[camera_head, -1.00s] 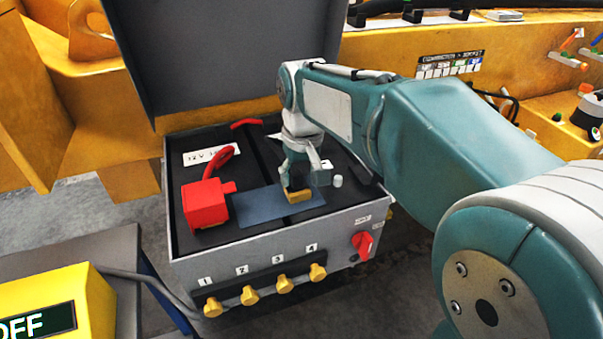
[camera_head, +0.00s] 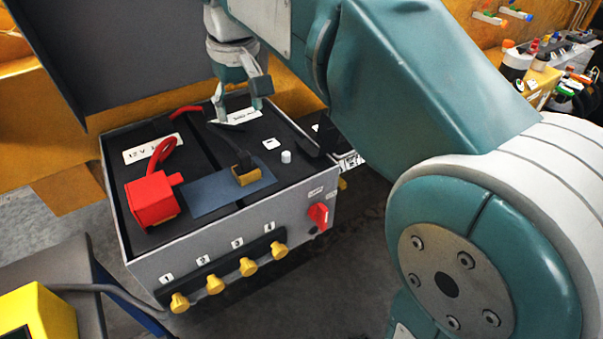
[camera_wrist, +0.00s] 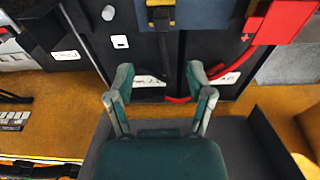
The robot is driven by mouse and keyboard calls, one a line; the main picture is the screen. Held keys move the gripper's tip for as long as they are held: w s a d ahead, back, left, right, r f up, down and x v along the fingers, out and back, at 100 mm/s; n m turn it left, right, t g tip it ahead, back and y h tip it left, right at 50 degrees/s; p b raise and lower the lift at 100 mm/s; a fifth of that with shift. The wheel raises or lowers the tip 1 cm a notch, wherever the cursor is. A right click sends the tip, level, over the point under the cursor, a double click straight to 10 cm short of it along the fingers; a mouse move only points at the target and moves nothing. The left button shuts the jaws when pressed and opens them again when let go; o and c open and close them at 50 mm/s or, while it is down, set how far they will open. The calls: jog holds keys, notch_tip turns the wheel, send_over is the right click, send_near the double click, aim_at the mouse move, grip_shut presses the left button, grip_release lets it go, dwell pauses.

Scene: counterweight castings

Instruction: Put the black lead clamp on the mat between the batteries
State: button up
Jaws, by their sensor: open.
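The black lead clamp (camera_head: 245,172), black with a tan-yellow block, rests on the right end of the blue-grey mat (camera_head: 205,195). Its black cable (camera_head: 228,138) runs back across the box top.
The red clamp (camera_head: 150,202) with its red cable stands at the mat's left. A white knob (camera_head: 286,156) is right of the black clamp. The raised dark lid (camera_head: 115,60) stands behind the box. A red switch (camera_head: 318,215) and yellow knobs are on the front.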

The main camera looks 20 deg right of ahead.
jog(key=s+d+f+m+t, duration=0.1)
jog(key=s+d+f+t, duration=0.1)
jog(key=s+d+f, duration=0.3)
jog(key=s+d+f+m+t, duration=0.2)
jog(key=s+d+f, duration=0.4)
jog(key=s, duration=0.7)
notch_tip(320, 180, down, 2)
jog(key=shift+f, duration=0.1)
